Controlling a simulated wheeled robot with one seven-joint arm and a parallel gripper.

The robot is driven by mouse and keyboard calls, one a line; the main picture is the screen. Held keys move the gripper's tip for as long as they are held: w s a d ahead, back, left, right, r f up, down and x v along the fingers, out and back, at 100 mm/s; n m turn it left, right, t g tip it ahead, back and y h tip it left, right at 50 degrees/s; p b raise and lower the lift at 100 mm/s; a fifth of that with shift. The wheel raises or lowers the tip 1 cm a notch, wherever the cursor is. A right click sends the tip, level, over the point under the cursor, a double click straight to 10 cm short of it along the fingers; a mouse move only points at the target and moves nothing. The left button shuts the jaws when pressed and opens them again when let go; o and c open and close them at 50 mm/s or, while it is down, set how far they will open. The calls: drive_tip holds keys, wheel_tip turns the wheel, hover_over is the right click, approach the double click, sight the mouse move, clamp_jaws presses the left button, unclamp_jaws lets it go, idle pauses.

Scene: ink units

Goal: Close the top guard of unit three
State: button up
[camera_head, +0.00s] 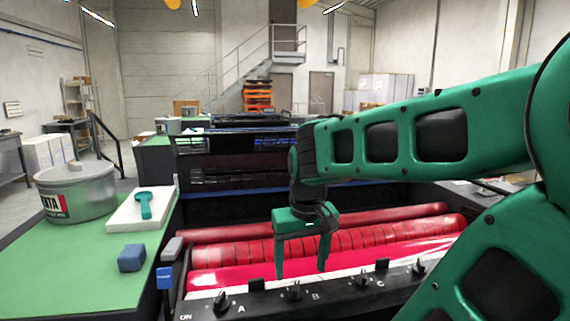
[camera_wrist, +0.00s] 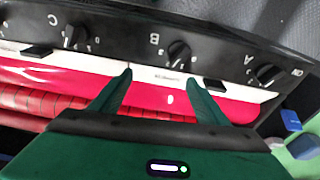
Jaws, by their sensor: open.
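The ink unit in front of me has its top open, with red rollers (camera_head: 330,240) and a glossy red ink surface (camera_head: 235,277) bare. A dark barred panel (camera_head: 230,165) stands upright behind the rollers; I cannot tell whether it is this unit's top guard. No unit number is readable. My gripper (camera_head: 300,274) is open and empty, pointing down over the front of the rollers. In the wrist view its fingertips (camera_wrist: 160,78) are near the pale strip beside the black knob panel (camera_wrist: 115,30). I cannot tell whether they touch it.
A black front panel (camera_head: 260,304) carries knobs marked A, B and C. On the green top (camera_head: 70,260) at left stand a grey ink tin (camera_head: 75,200), a white board (camera_head: 135,212) with a green tool (camera_head: 145,204), and a blue block (camera_head: 131,258). More units stand behind.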

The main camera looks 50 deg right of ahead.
sight(253, 135)
drive_tip(key=shift+c, duration=0.6)
